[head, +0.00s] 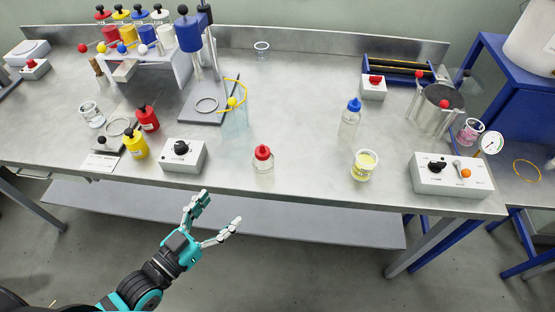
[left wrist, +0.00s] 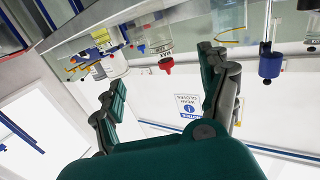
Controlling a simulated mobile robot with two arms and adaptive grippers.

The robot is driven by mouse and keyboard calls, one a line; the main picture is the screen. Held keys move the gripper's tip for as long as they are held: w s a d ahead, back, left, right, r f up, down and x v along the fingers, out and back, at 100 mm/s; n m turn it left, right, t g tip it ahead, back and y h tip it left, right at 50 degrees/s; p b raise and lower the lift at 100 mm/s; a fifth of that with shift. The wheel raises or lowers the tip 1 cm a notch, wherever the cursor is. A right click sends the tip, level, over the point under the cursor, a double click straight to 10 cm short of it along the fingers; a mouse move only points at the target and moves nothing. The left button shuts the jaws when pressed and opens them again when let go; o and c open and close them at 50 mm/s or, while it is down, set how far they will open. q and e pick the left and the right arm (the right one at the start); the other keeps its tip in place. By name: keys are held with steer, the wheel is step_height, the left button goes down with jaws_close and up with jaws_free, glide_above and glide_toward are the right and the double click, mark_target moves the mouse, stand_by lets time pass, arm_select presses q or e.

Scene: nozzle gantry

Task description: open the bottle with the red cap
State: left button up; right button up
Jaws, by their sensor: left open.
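The clear bottle (head: 264,168) with the red cap (head: 263,152) stands upright near the front edge of the steel bench, with its cap on. My left gripper (head: 221,210) is open and empty, in front of the bench edge and to the lower left of the bottle, apart from it. In the left wrist view, which is turned nearly upside down, a red cap (left wrist: 166,67) and its clear bottle show beyond the spread fingers. My right gripper is not in view.
A switch box (head: 184,156) stands left of the bottle, and a yellow-filled beaker (head: 364,168) to its right. A blue-capped bottle (head: 350,120) stands behind and to the right. A control box (head: 450,178) with a gauge is at the right front. Bare bench (head: 310,165) lies beside the bottle.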

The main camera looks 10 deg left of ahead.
mark_target(257, 170)
arm_select(q)
steer(key=x, duration=0.3)
steer(key=p+x, duration=0.1)
steer(key=x, duration=0.3)
steer(key=r+p+x, duration=0.1)
steer(key=x, duration=0.2)
steer(key=shift+w, duration=0.5)
steer(key=shift+w+d+f+p, duration=0.15)
steer(key=shift+w+d+p, duration=0.15)
steer(key=shift+w, duration=0.15)
steer(key=p+x, duration=0.1)
steer(key=x, duration=0.3)
steer(key=shift+d+p, duration=0.2)
steer(key=shift+p, duration=0.1)
steer(key=shift+w+d, duration=0.25)
steer(key=shift+w, duration=0.25)
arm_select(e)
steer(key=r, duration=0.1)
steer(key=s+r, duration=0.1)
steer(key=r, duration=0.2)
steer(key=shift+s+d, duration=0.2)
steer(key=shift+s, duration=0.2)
arm_select(q)
steer(key=shift+s, duration=0.1)
steer(key=shift+c, duration=0.9)
steer(key=c, duration=1.1)
